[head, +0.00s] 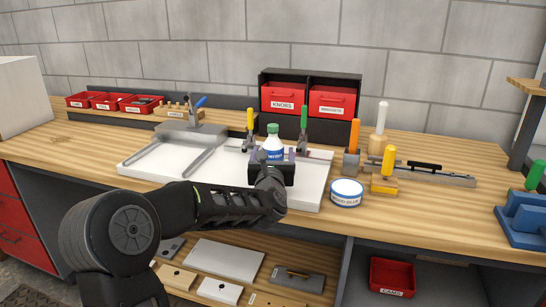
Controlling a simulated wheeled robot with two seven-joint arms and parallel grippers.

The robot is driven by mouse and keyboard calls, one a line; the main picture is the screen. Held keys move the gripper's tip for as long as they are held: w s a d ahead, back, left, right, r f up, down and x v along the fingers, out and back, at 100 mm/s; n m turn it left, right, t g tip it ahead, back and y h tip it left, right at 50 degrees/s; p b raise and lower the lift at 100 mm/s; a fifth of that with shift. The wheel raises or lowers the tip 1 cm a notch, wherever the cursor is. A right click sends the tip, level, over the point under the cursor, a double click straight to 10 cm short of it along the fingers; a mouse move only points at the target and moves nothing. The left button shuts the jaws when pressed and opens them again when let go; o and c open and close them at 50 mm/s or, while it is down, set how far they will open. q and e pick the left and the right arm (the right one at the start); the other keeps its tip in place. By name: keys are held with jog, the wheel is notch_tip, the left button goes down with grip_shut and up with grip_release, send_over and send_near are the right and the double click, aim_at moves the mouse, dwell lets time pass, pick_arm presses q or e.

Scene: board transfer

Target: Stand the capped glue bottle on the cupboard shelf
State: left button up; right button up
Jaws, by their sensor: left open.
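The glue bottle (272,148) is white with a blue label and a green cap. It stands upright at the white board (150,162) on the bench. My left gripper (271,172) is in front of the bottle's lower part and hides its base. The gripper is open; I cannot tell whether its fingers are around the bottle or just short of it. Below the bench top is an open wooden shelf (262,299) with plates and blocks on it. I cannot tell whether this is the cupboard shelf. My right gripper is out of view.
A white glue tub (346,193) stands right of the board. Toggle clamps with yellow (250,120) and green (304,117) handles flank the bottle. Red drawers (283,98) stand behind. Below right, a red bin (392,277) sits in a dark compartment.

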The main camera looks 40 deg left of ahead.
pick_arm(q)
grip_shut()
dwell(0.8)
